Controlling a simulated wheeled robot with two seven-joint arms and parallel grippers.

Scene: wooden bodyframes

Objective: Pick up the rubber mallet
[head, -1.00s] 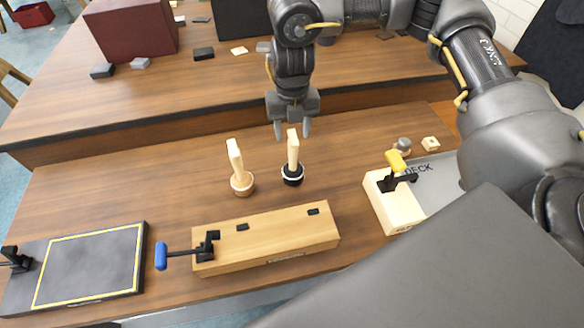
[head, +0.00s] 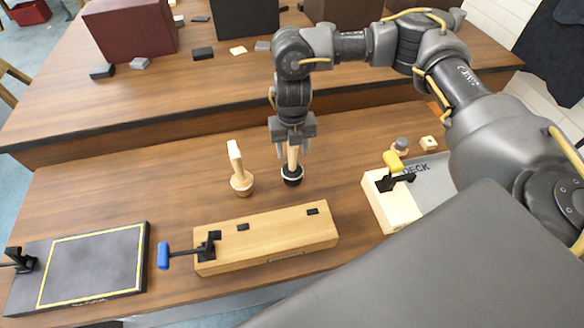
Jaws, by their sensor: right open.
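The rubber mallet (head: 291,175) stands upright on the near table, its dark head down in a light ring and its pale wooden handle pointing up. My right gripper (head: 293,152) points down over it, with its open fingers on either side of the handle. The top of the handle is hidden by the gripper. I cannot tell whether the fingers touch it. My left gripper is not in view.
A wooden block (head: 270,240) with a blue-handled clamp (head: 163,256) lies in front. A dark yellow-lined board (head: 90,265) is at left. A pale block (head: 392,208) with a yellow-handled clamp is at right. A raised shelf (head: 160,90) with boxes runs behind.

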